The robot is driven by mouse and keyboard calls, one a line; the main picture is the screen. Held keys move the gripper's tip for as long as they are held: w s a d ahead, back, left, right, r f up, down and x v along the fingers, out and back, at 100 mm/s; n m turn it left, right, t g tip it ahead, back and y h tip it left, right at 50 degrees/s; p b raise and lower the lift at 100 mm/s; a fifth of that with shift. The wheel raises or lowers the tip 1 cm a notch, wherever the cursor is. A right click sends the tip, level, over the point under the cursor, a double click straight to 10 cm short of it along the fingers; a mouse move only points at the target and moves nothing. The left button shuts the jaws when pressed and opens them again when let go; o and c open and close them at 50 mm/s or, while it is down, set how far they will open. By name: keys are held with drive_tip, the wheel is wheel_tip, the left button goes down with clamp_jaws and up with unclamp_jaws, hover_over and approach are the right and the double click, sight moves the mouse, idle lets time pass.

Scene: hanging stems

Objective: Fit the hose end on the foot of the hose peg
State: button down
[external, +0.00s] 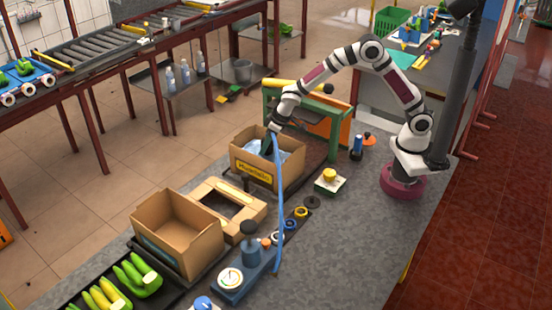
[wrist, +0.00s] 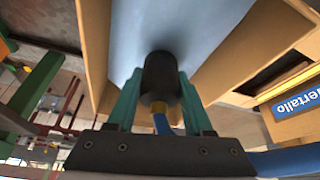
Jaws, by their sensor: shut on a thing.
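My gripper (external: 273,129) is above the cardboard box with the yellow label. In the wrist view its teal fingers (wrist: 160,108) are shut on the hose end (wrist: 160,75), a dark cylinder with a brass-coloured collar and the blue hose behind it. In the external view the blue hose (external: 279,200) hangs from my gripper down to the bench, beside a blue base with a gauge. The hose end is too small to make out there. I cannot pick out the hose peg or its foot for sure in either view.
The labelled box (external: 250,172) holds a pale blue lining. An empty open box (external: 178,232) and a flat cardboard frame (external: 214,205) stand left of the hose. The gauge unit (external: 231,279) and several small round parts line the bench. Bare bench (external: 345,235) lies to the right.

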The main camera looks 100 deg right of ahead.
drive_tip(key=r, duration=0.6)
drive_tip(key=a+r, duration=0.1)
drive_tip(key=r, duration=0.3)
drive_tip(key=shift+s, duration=0.35)
drive_tip(key=s+a+r+n+y, duration=0.1)
drive_tip(key=s+a+r+n, duration=0.2)
drive_tip(key=s+a+r, duration=0.25)
drive_tip(key=m+g+h, duration=0.3)
drive_tip(key=m+g, duration=0.1)
drive_tip(key=m, duration=1.1)
hover_over(312, 197)
wheel_tip(312, 197, down, 18)
drive_tip(key=shift+r, duration=0.15)
drive_tip(key=shift+f, duration=3.45)
drive_tip(key=shift+f, duration=0.6)
unclamp_jaws()
